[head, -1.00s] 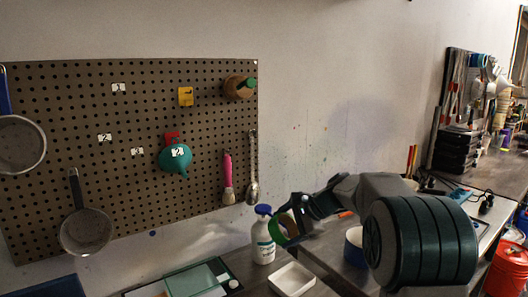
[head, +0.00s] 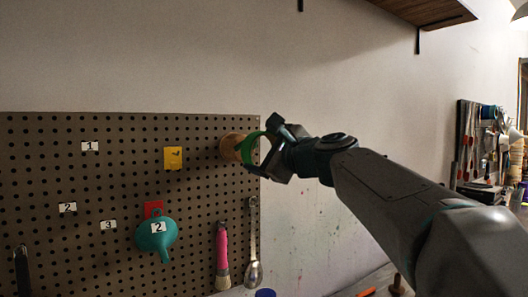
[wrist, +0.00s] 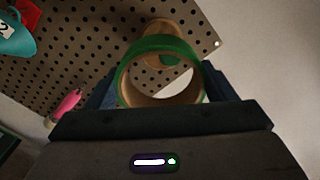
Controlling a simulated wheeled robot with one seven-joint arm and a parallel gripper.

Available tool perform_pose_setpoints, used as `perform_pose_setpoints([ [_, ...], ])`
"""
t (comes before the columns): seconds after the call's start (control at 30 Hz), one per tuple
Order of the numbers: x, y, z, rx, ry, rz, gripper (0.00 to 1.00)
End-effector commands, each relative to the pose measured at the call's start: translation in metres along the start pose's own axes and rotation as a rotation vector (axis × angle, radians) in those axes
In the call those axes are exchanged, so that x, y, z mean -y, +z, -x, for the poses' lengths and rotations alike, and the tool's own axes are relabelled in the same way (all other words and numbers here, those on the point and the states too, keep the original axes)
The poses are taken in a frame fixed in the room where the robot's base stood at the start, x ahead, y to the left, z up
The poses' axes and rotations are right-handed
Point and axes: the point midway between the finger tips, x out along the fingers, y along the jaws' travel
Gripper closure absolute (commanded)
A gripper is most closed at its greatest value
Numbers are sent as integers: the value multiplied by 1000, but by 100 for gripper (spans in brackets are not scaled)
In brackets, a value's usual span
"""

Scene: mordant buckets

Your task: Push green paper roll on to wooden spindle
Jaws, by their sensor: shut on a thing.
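The green paper roll (head: 247,147) is a short ring with a brown inner wall. My gripper (head: 262,153) is shut on it, and in the wrist view the roll (wrist: 150,45) sits between the two dark fingers (wrist: 160,90). The wooden spindle (head: 229,148) sticks out from the pegboard's upper right part, directly left of the roll in the head view. In the wrist view the spindle (wrist: 165,29) shows just beyond the roll's upper rim, and the hole shows pale background. The spindle's tip is hidden; I cannot tell whether it touches the roll.
The pegboard (head: 60,255) carries a yellow tag (head: 173,158), a teal funnel (head: 157,236), a pink-handled brush (head: 222,250) and a metal spoon (head: 253,262). A wooden shelf (head: 425,10) hangs at the upper right. The wall between is bare.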

Motion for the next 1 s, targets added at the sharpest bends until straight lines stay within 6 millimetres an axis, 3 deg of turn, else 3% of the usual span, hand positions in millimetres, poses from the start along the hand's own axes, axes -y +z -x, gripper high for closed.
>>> perform_pose_setpoints([
  [0.3,2,-1,2,-1,-2,1,47],
  [1.0,0,1,-54,2,2,1,47],
])
